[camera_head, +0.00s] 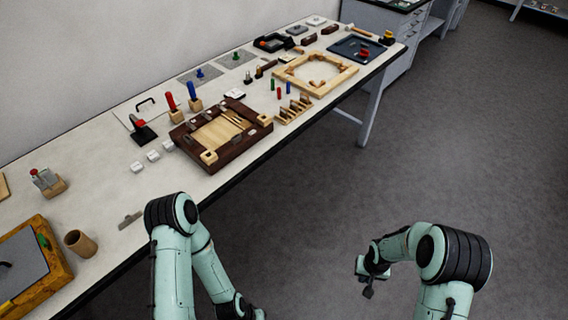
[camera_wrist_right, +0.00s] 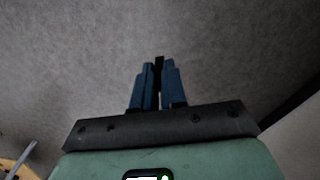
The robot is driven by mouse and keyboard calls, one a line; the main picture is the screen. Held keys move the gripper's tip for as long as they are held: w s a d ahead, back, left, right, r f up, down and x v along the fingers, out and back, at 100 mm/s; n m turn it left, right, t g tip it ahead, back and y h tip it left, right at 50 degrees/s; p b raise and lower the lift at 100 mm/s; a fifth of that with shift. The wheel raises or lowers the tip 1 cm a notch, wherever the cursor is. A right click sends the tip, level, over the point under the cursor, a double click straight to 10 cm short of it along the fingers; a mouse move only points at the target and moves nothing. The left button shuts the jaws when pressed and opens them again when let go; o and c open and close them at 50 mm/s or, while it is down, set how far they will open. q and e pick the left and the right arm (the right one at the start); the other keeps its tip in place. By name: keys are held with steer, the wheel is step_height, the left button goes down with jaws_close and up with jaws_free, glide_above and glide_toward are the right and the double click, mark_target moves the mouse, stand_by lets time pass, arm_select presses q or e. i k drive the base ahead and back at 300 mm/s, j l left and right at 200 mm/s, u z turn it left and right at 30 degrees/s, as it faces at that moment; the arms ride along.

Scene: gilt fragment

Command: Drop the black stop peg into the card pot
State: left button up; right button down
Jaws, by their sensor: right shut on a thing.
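The card pot (camera_head: 80,243) is a brown, open-topped cylinder standing on the near left part of the bench, beside a wooden-framed tray. My right gripper (camera_head: 369,281) is over the floor at the lower right, clear of the bench and far to the right of the pot. In the right wrist view its blue fingers (camera_wrist_right: 157,80) are shut on a small black piece, which I take to be the black stop peg (camera_wrist_right: 159,65). Most of the peg is hidden between the fingers.
The wooden-framed tray (camera_head: 62,268) is left of the pot. A block with a red-topped part (camera_head: 47,182) stands behind it. A metal clip (camera_head: 130,219) lies near the bench edge. A dark wooden box (camera_head: 187,139) and several small parts fill the bench farther along. The floor is clear.

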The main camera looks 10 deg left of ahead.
mark_target(88, 250)
steer(key=u, duration=1.5)
